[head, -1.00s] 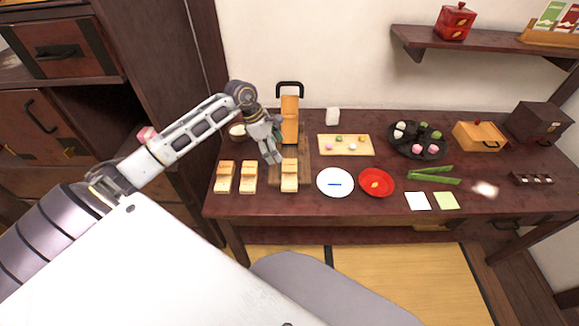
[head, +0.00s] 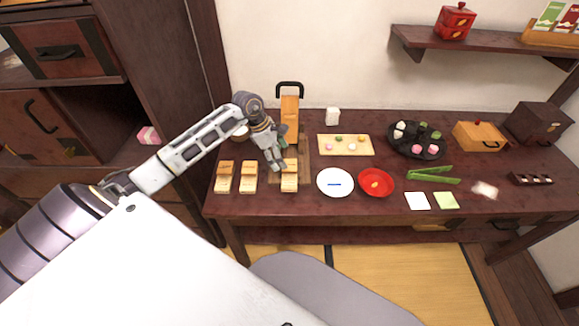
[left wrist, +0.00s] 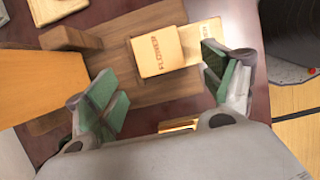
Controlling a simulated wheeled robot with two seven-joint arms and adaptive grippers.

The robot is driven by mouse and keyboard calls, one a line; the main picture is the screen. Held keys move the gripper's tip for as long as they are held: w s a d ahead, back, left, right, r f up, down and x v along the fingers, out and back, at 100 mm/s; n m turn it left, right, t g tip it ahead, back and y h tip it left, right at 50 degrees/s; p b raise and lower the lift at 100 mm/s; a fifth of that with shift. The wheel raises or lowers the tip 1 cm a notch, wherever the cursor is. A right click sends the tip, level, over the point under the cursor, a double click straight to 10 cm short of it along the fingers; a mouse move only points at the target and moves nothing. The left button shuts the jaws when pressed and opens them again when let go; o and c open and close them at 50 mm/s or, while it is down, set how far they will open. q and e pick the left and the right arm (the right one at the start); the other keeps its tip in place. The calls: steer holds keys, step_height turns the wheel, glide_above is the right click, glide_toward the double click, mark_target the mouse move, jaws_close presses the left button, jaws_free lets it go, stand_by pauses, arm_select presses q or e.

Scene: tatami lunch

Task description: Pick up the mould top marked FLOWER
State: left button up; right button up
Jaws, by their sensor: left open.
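The mould top marked FLOWER (left wrist: 158,52) is a pale wooden block with dark lettering, seen in the left wrist view between my fingers and beyond their tips. It rests on a pale lower mould piece (left wrist: 202,38). In the head view the mould top (head: 290,164) sits on the brown board at the table's front left. My left gripper (left wrist: 165,88) is open and empty, its green-padded fingers spread wide. In the head view the left gripper (head: 279,166) hangs just left of and above this mould, apart from it as far as I can tell. My right gripper is out of view.
Two similar moulds (head: 224,176) (head: 249,177) stand to the left. An orange upright piece (head: 290,118) with a black handle stands behind on the brown board (head: 304,174). A white plate (head: 336,182) and red dish (head: 376,183) lie close on the right.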

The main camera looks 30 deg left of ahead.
mark_target(289, 166)
arm_select(q)
steer(key=shift+x, duration=2.1)
steer(key=shift+c, duration=0.2)
steer(key=shift+r, duration=0.1)
steer(key=c, duration=1)
